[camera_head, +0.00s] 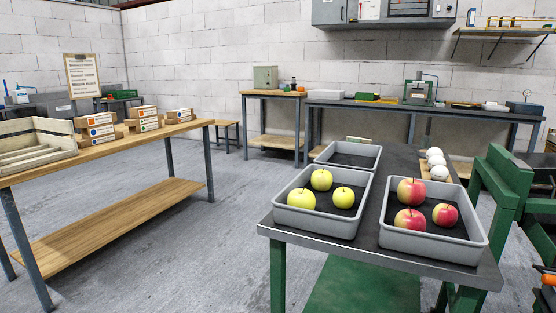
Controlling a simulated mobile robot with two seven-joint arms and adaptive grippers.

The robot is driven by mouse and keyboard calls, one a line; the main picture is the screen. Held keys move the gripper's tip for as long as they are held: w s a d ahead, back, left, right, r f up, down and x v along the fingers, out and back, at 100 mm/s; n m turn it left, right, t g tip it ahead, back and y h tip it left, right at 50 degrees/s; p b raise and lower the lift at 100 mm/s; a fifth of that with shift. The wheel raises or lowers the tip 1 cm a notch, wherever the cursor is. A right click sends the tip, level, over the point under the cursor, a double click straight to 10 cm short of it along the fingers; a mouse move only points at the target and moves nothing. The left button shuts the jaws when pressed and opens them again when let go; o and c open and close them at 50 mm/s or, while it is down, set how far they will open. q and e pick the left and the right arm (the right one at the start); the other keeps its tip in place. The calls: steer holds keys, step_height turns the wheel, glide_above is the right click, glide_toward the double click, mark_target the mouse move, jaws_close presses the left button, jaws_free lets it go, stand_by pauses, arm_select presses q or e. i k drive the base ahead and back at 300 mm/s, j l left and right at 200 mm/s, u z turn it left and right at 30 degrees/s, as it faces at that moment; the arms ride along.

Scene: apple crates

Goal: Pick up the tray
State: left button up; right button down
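Three grey trays are on the dark-topped table (372,261) at the right. The front left tray (312,222) holds three yellow-green apples (321,180). The front right tray (428,246) holds three red and yellow apples (411,191). The back tray (350,157) looks empty, and its front part is hidden behind the green-apple tray. The frame does not show which tray is meant. Neither of my grippers is in view.
White round objects (436,165) sit on a wooden board behind the red-apple tray. A green frame (505,185) stands close at the table's right. A wooden bench (100,150) with boxes and a crate (36,145) is at the left. Grey floor (235,220) lies clear between.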

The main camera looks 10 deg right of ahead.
mark_target(363, 158)
steer(key=i+j+u, duration=0.25)
steer(key=u, duration=0.15)
steer(key=i+j+u, duration=0.15)
steer(key=i+u, duration=0.65)
steer(key=i+z, duration=0.25)
steer(key=i, duration=0.25)
steer(key=i+j+z, duration=0.2)
steer(key=i, duration=0.35)
steer(key=i+z, duration=0.25)
steer(key=i, duration=0.25)
steer(key=i+l+z, duration=0.1)
steer(key=i+z, duration=0.2)
steer(key=z, duration=0.2)
steer(key=i+z, duration=0.3)
steer(key=z, duration=0.2)
steer(key=i+j+z, duration=0.2)
steer(key=z, duration=0.3)
steer(key=i+j, duration=0.05)
steer(key=i, duration=0.05)
